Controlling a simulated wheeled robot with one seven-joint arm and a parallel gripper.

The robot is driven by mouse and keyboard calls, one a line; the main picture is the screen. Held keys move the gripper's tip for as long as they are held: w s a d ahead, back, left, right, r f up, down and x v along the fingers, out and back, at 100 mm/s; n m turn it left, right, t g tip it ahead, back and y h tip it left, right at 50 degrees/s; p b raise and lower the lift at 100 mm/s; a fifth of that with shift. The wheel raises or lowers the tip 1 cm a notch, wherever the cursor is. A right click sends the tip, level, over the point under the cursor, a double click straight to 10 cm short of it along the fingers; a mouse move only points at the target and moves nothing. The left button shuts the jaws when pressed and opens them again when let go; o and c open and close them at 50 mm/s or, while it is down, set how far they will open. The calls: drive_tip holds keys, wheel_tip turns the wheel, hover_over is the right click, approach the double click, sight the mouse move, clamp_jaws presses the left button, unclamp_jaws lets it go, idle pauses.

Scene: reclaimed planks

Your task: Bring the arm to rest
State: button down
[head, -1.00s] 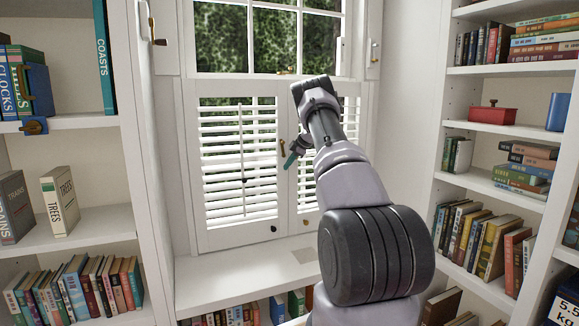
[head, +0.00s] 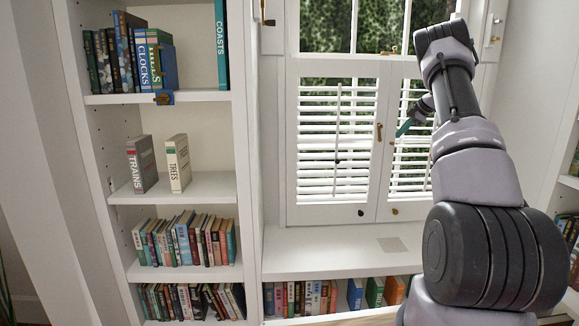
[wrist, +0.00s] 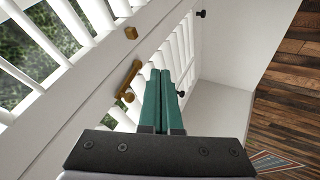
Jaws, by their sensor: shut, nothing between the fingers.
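My gripper (head: 404,130) is in front of the white window shutters (head: 333,205), near the seam between the two leaves. In the wrist view its green fingers (wrist: 163,78) lie side by side, shut and empty. A brass handle (wrist: 127,80) on the shutter shows just left of the fingertips. I cannot tell whether the fingers touch it. My arm reaches up on the right of the head view and bends down toward the shutters.
A white bookcase (head: 245,200) with several books stands at the left. A window seat (head: 320,248) runs below the shutters, with books under it. Small dark knobs (head: 361,212) stick out of the shutters. In the wrist view, a plank floor (wrist: 295,75) is at the right.

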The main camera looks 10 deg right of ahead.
drive_tip(key=s+a+r+m+t+h, duration=0.1)
drive_tip(key=a+r+m+t+h, duration=0.2)
drive_tip(key=r, duration=1)
drive_tip(key=a+r+m+t, duration=0.3)
drive_tip(key=r+t, duration=0.2)
drive_tip(key=r, duration=0.8)
drive_tip(key=s+a+r+m+t+h, duration=0.1)
drive_tip(key=s+a+r+m+h, duration=0.15)
drive_tip(key=s+r+m, duration=0.35)
drive_tip(key=s+a+f+m+g+h, duration=0.1)
drive_tip(key=s+a+f+m+g, duration=0.15)
drive_tip(key=s, duration=0.65)
drive_tip(key=s+a+f+m+g+h, duration=0.1)
drive_tip(key=s+a+m, duration=0.25)
drive_tip(key=s, duration=0.55)
drive_tip(key=s+a+f+g+y, duration=0.2)
drive_tip(key=s+a+f, duration=0.5)
drive_tip(key=s, duration=0.5)
drive_tip(key=s+a+f+g+y, duration=0.3)
drive_tip(key=s+a+f, duration=0.5)
drive_tip(key=s+a, duration=0.3)
drive_tip(key=shift+s+a+m+y, duration=0.4)
drive_tip(key=shift+s+y, duration=0.15)
drive_tip(key=shift+s, duration=0.1)
drive_tip(key=shift+w+d+r, duration=0.1)
